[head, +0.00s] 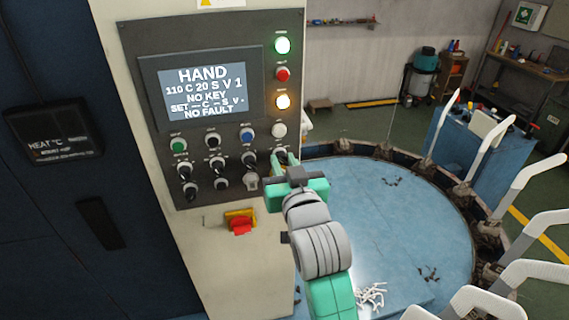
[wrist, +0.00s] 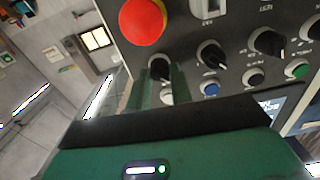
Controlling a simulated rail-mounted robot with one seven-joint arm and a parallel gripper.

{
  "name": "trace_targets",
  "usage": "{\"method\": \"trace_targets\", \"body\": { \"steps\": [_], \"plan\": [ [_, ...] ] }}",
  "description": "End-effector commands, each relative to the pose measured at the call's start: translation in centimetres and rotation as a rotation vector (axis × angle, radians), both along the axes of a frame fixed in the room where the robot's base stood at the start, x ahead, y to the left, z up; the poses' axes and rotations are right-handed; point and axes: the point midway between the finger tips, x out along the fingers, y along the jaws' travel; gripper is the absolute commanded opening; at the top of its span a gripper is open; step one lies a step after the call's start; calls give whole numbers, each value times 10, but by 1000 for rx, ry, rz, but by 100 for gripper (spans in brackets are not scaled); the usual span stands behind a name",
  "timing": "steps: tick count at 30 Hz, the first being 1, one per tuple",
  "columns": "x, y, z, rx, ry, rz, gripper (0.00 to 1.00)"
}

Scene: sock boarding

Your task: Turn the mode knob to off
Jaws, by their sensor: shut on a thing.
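The control panel (head: 140,60) stands upright, and its screen (head: 203,90) reads HAND, NO KEY and NO FAULT. My gripper (head: 281,163) is at the panel's right edge, just below the white button (head: 279,129). In the wrist view its green fingers (wrist: 161,86) stand on both sides of a black knob (wrist: 161,67) and are shut on it. This knob, which I take as the mode knob, ends the upper knob row. My fingers hide it in the head view. Its label is not readable and its pointer direction is unclear.
Other black knobs (head: 217,163) sit left of it, with push buttons (head: 246,134) above. A red emergency stop (head: 240,224) sits below the panel and is close by in the wrist view (wrist: 143,20). A blue round table (head: 400,215) with white leg forms (head: 520,185) lies right.

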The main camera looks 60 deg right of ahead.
Motion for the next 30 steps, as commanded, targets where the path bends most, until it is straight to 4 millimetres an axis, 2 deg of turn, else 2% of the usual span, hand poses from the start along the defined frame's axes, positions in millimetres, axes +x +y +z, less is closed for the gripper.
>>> {"method": "trace_targets", "body": {
  "steps": [21, 30],
  "plan": [
    [-1, -1, 0, 343, -418, 1, 0],
    [-1, -1, 0, 436, -530, 0, 0]
  ]
}}
